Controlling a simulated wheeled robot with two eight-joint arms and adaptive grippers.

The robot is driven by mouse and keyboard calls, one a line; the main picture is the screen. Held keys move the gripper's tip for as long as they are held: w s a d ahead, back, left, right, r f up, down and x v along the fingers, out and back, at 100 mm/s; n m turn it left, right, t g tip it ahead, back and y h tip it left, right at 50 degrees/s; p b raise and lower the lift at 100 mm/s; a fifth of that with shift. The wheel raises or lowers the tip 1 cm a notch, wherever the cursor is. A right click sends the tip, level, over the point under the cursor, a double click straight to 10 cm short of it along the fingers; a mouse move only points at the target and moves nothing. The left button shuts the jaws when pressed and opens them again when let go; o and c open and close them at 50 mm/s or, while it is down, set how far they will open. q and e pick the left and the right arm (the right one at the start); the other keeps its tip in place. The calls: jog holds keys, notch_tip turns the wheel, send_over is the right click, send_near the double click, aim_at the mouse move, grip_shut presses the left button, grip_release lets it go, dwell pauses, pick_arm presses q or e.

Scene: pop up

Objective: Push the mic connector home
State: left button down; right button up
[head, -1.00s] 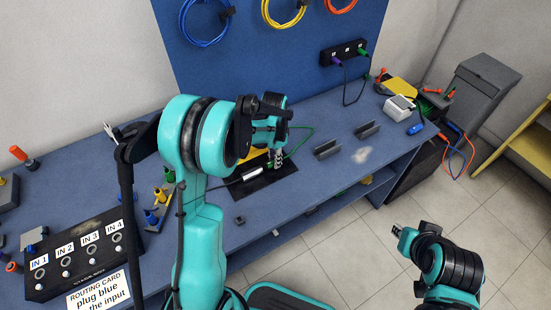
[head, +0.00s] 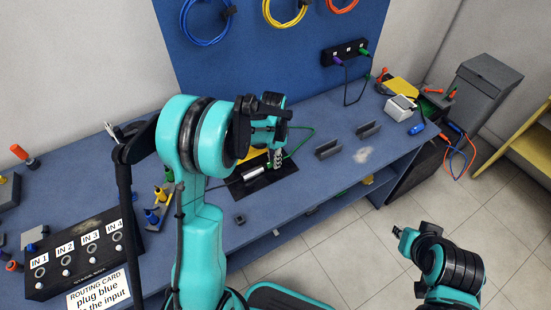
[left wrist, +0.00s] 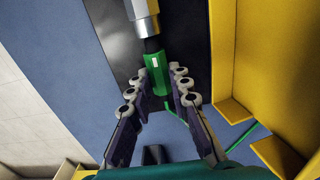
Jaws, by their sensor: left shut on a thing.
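My left gripper (left wrist: 160,82) is shut on a green connector (left wrist: 153,72), with a finger on each side of it. In the head view my left gripper (head: 278,158) is over the dark mat (head: 262,188) on the bench. A silver cylindrical part (left wrist: 146,22) lies in line ahead of the green connector, and a dark section shows between their bodies. The silver part also shows in the head view (head: 256,172). I cannot tell how deep the two are joined. My right gripper (head: 400,232) is off the bench at the lower right, and its jaws are too small to read.
A yellow holder (left wrist: 238,50) stands close on the right in the left wrist view. A green cable (head: 301,143) runs behind the gripper. Two grey brackets (head: 328,149) stand to the right. A black input box (head: 85,258) is at the left.

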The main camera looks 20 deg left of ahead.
pick_arm(q)
jog(key=shift+s+a, duration=0.4)
jog(key=shift+s, duration=0.15)
jog(key=shift+s+a, duration=0.1)
jog(key=shift+s, duration=0.05)
jog(key=c, duration=1.3)
grip_release()
notch_tip(320, 180, up, 12)
jog(key=shift+a, duration=0.1)
